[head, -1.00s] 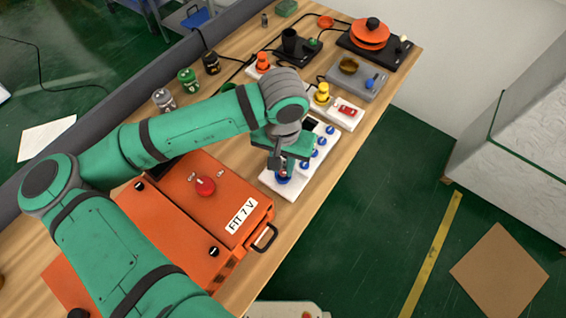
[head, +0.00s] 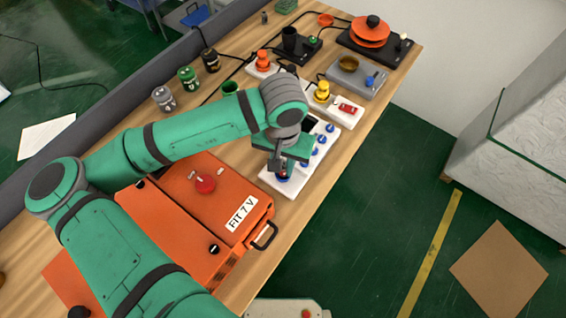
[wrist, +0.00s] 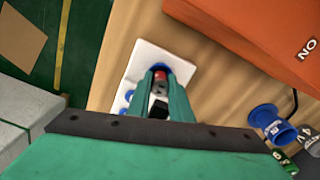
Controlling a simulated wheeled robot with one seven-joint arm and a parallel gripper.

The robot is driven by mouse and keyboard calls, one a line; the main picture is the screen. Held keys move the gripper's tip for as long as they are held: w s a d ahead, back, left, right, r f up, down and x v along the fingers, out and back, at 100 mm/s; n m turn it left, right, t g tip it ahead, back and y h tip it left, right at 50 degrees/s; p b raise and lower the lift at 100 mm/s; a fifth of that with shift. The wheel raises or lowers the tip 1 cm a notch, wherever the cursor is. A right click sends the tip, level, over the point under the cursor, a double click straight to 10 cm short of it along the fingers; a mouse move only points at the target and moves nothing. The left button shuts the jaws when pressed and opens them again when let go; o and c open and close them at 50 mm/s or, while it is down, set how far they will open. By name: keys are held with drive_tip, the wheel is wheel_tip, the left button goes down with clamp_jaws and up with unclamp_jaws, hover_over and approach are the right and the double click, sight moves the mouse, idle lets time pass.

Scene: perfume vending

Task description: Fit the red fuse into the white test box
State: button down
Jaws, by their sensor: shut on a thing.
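The white test box (head: 270,182) is a long white panel on the table with several blue round parts (head: 321,139) along it and a dark window. My gripper (head: 281,168) points down over its near end, at a blue round part (head: 283,177). In the wrist view the gripper (wrist: 160,92) is shut on the red fuse (wrist: 161,75). The fuse is directly over or at a blue ring (wrist: 160,67) on the white box (wrist: 150,52). The fingers hide its lower end, so I cannot tell how deep it sits.
An orange case (head: 195,205) labelled "FIT 7 V", with a red knob (head: 205,184), stands left of the box. A white block with a yellow knob (head: 322,90) and a grey unit (head: 357,77) are farther back. The table's right edge is close to the box.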

drive_tip(key=shift+f, duration=0.35)
drive_tip(key=c, duration=1.5)
unclamp_jaws()
drive_tip(key=shift+r, duration=0.1)
wheel_tip(320, 180, up, 11)
drive_tip(key=shift+f, duration=0.2)
